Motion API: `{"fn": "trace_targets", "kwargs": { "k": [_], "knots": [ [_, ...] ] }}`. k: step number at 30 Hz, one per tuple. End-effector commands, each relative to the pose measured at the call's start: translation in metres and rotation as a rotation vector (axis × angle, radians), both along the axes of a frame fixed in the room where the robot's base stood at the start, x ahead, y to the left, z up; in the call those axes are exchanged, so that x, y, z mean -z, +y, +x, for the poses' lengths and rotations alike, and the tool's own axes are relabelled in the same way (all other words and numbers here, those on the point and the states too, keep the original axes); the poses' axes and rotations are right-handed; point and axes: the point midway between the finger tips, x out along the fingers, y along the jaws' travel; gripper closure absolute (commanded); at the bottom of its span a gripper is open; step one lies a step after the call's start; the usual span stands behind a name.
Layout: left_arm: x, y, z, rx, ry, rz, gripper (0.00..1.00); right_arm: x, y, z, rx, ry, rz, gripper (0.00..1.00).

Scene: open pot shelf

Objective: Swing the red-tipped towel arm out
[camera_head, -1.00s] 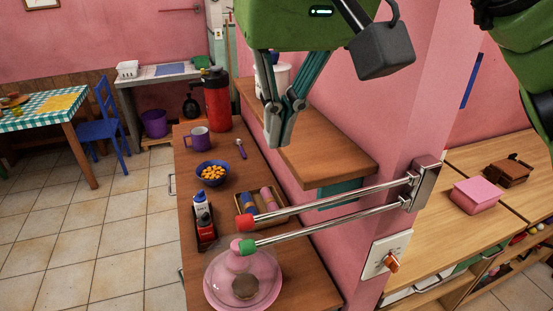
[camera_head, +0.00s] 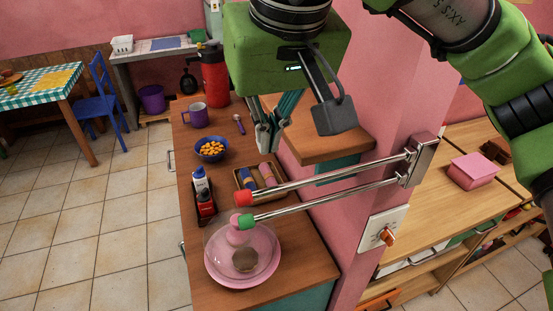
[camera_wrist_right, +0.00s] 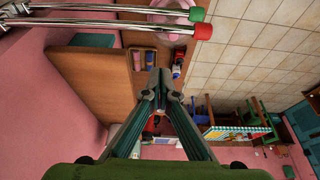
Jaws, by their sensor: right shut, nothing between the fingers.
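The red-tipped towel arm (camera_head: 325,180) is a chrome rod reaching left from a wall bracket (camera_head: 421,160), beside a green-tipped arm (camera_head: 325,199). Both lie roughly parallel over the counter. The red tip also shows in the right wrist view (camera_wrist_right: 203,31), near the green tip (camera_wrist_right: 196,14). My right gripper (camera_head: 269,148) is shut and empty, pointing down above and behind the red-tipped arm, apart from it. In the wrist view its fingers (camera_wrist_right: 160,85) meet with no object between them. My left gripper is not in view.
Below the arms are a pink plate (camera_head: 225,272) under a clear dome and a bottle caddy (camera_head: 205,208). A wooden shelf (camera_head: 335,138) juts from the pink wall beside my gripper. A bowl (camera_head: 211,148), mug (camera_head: 196,115) and red flask (camera_head: 215,85) stand farther back.

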Motion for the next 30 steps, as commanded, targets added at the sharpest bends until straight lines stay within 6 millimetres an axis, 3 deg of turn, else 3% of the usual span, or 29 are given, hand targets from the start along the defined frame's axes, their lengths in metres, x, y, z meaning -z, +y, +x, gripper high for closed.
{"fn": "trace_targets", "kwargs": {
  "k": [3,13,30],
  "knots": [
    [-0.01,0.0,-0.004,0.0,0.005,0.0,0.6,0.023,0.002,0.008,0.0,0.005,-0.001,1.0],
    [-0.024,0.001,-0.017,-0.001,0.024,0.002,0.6,0.028,-0.008,-0.025,0.0,-0.001,0.0,1.0],
    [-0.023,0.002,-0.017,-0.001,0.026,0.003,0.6,0.031,-0.008,-0.031,-0.013,0.0,0.001,1.0]
  ]
}}
